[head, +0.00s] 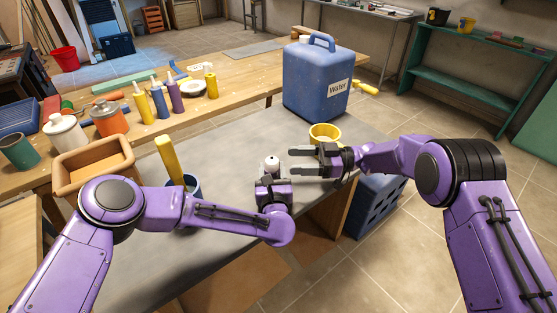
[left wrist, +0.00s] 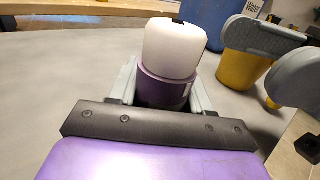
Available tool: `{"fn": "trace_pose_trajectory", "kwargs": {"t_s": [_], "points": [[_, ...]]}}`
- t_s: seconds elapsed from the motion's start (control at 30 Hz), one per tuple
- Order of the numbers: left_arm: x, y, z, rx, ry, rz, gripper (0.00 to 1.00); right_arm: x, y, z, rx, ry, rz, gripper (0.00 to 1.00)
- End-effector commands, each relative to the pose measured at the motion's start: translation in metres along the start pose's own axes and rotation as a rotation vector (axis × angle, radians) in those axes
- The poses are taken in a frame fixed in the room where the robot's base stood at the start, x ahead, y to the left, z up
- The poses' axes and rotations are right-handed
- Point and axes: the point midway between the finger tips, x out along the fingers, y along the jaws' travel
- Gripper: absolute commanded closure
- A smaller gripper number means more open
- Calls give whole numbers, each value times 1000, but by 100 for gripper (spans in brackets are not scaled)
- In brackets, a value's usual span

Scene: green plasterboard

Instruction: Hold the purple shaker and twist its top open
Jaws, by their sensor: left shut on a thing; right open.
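The purple shaker (left wrist: 163,90) has a purple body and a white top (left wrist: 172,50). It sits upright between the two grey fingers of my left gripper (left wrist: 160,98), which is shut on its body. In the head view the white top (head: 271,163) rises above my left gripper (head: 272,184), and the arm hides most of the body. My right gripper (head: 296,161) is open and empty, just right of the white top and apart from it. Its two grey fingers point left toward the top. They also show at the right of the left wrist view (left wrist: 280,58).
A yellow cup (head: 325,130) stands just behind my right gripper. A blue water jug (head: 312,85) stands at the table's back right. A dark blue cup with a yellow handle (head: 170,160) is at the left, near my left arm. The grey tabletop (head: 225,150) is clear between them.

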Motion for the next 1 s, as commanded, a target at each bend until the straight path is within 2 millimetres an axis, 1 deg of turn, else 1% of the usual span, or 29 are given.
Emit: {"fn": "trace_pose_trajectory", "kwargs": {"t_s": [0.03, 0.1, 0.23, 0.33, 0.63, 0.67, 0.7, 0.73, 1.0], "points": [[0, 0, 0, 0, 0, 0, 88, -13, 1, 0, 0, 2, 3, 35], [0, 0, 0, 0, 0, 0, 88, -26, 0, 0, 0, 1, 2, 35], [0, 0, 0, 0, 0, 0, 88, -42, 0, 0, 0, 0, 0, 35], [0, 0, 0, 0, 0, 0, 88, -47, 0, 0, 0, 1, 0, 35], [0, 0, 0, 0, 0, 0, 88, -47, 0, 0, 0, 1, 0, 35], [0, 0, 0, 0, 0, 0, 45, -47, 0, 0, 0, 1, 0, 35], [0, 0, 0, 0, -1, 0, 32, -47, 0, 0, 0, 1, 0, 35], [0, 0, 0, 0, -1, 0, 22, -47, 0, 0, 0, 1, 0, 35], [0, 0, 0, 0, 0, 0, 21, -47, 0, 0, 0, 1, 0, 35]]}}
